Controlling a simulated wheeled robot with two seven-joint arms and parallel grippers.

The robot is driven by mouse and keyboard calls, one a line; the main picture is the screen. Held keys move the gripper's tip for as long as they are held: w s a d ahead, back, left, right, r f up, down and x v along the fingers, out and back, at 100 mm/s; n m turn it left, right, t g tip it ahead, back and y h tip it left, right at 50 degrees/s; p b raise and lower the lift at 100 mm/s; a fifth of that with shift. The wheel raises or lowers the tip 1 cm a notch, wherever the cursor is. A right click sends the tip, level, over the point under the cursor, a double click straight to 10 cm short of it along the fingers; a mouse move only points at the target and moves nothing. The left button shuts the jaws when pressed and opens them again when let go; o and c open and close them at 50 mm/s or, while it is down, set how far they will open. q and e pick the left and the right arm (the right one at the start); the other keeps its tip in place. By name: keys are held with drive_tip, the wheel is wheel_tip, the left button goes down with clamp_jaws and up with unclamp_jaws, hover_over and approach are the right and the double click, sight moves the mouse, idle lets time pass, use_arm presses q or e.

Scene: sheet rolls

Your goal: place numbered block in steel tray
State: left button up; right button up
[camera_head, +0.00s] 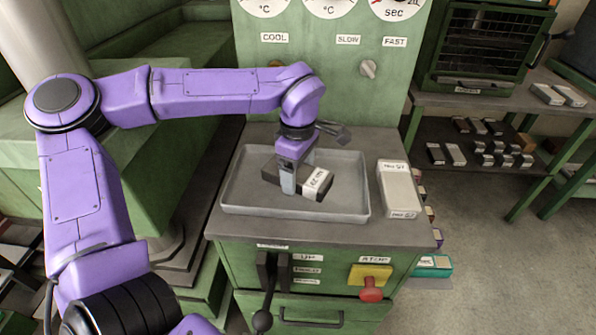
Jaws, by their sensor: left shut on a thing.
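The steel tray (345,200) is a shallow grey rectangle on top of the green cabinet. A numbered block (317,183), dark with a white label reading roughly "No 29", is inside the tray area near its middle. My left gripper (288,184) points down over the tray and is shut on the block. Its fingers hide part of the block, and I cannot tell whether the block touches the tray floor. My right gripper is not in view.
A pale labelled block (400,190) lies on the cabinet top right of the tray. A lever (265,300) and a red knob (371,289) stick out from the cabinet front. Shelves with several blocks (480,143) stand at the right.

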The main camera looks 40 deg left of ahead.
sight(298, 172)
use_arm(q)
drive_tip(key=o, duration=1.3)
drive_tip(key=shift+o, duration=0.2)
wheel_tip(298, 172, up, 12)
drive_tip(key=p, duration=0.1)
drive_tip(key=shift+r, duration=0.15)
